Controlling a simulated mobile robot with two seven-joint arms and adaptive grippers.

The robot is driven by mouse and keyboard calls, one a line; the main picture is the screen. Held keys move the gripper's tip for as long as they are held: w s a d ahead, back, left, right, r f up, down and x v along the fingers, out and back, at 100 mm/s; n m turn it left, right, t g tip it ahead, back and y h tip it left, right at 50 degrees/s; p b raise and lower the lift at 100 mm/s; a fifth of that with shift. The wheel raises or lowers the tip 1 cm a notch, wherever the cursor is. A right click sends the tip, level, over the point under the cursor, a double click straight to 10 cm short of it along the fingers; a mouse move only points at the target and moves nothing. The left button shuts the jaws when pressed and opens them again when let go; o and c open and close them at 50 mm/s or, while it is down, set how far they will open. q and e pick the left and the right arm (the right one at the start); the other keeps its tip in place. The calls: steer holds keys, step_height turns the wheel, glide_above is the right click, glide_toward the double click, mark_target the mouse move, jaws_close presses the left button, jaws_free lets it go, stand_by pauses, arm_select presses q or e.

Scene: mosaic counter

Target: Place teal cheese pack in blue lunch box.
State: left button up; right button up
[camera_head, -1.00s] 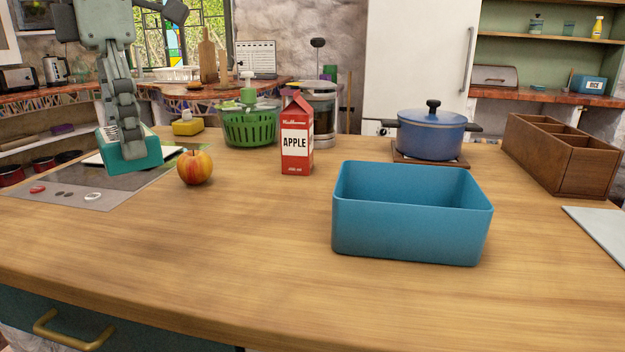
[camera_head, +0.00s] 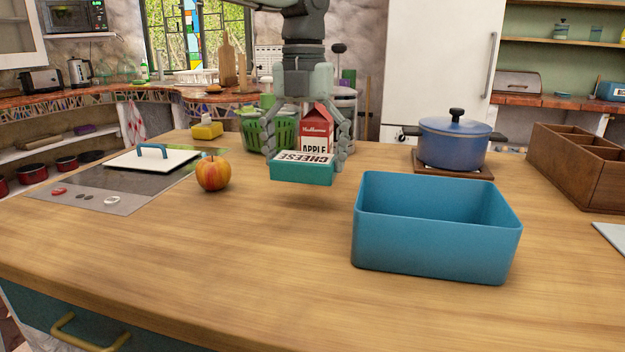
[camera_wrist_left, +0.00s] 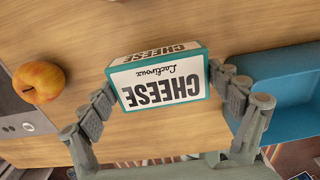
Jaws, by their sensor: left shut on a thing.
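The teal cheese pack (camera_head: 302,171) has a white label reading CHEESE. My left gripper (camera_head: 306,158) is shut on it, with one finger on each side, and holds it above the counter in front of the apple carton. In the left wrist view the cheese pack (camera_wrist_left: 160,82) sits between the fingertips of my left gripper (camera_wrist_left: 165,88). The blue lunch box (camera_head: 436,238) stands open on the counter, to the right of the held pack and apart from it. Its edge also shows in the left wrist view (camera_wrist_left: 285,90). My right gripper is not in view.
An apple (camera_head: 213,172) lies left of the pack. The red apple carton (camera_head: 317,126) and a green basket (camera_head: 270,132) stand behind it. A blue pot (camera_head: 453,142) and a wooden organizer (camera_head: 585,165) stand behind the lunch box. The front counter is clear.

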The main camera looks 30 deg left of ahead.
mark_target(312, 201)
arm_select(q)
steer(key=shift+w+d+f, duration=0.35)
steer(key=shift+w+d, duration=0.05)
steer(key=shift+w, duration=0.2)
steer(key=shift+f, duration=0.3)
step_height(312, 201, down, 3)
steer(key=shift+f, duration=0.3)
steer(key=o, duration=1.1)
steer(key=shift+c, duration=0.2)
steer(key=shift+o, duration=0.3)
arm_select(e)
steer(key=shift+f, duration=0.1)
